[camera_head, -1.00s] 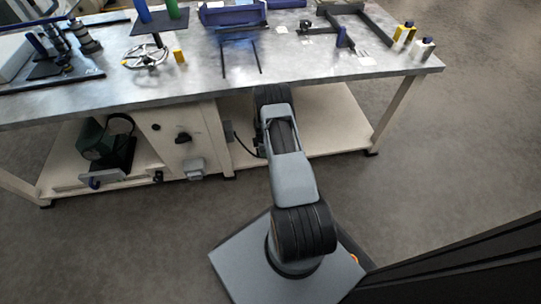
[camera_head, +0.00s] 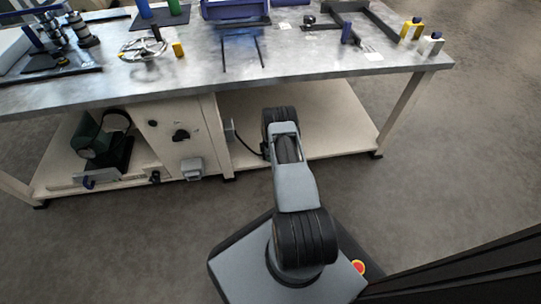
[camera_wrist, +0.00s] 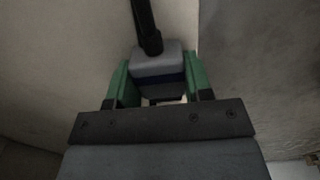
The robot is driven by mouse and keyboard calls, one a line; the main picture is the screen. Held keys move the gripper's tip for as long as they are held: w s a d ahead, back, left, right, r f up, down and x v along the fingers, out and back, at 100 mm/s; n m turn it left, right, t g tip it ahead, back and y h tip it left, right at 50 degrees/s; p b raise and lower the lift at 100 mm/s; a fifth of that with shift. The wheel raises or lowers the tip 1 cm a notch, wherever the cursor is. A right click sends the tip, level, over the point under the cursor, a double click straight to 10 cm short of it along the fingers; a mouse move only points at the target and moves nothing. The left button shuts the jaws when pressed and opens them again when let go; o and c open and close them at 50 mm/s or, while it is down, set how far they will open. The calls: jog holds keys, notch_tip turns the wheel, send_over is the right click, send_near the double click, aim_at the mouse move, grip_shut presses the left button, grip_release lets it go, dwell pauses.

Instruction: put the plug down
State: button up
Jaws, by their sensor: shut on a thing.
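In the wrist view, the plug (camera_wrist: 157,63) is a grey block with a dark blue band and a thick black cable running up from it. The green fingers of my gripper (camera_wrist: 158,72) sit on both sides of it and are shut on it. In the head view, my arm reaches toward the space under the bench, and its own links hide my gripper and the plug. A black cable (camera_head: 246,147) runs from the cabinet's side toward my arm there.
The metal-topped bench (camera_head: 310,62) spans the back, with several tools on it. Below are a cabinet (camera_head: 200,132), a green machine (camera_head: 92,143) and a pale lower shelf (camera_head: 335,130), largely bare right of my arm. The floor (camera_head: 440,170) at right is clear.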

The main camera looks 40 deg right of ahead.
jog(key=shift+f, duration=0.15)
jog(key=o, duration=1.1)
jog(key=shift+r+p, duration=1.85)
jog(key=shift+r, duration=2.1)
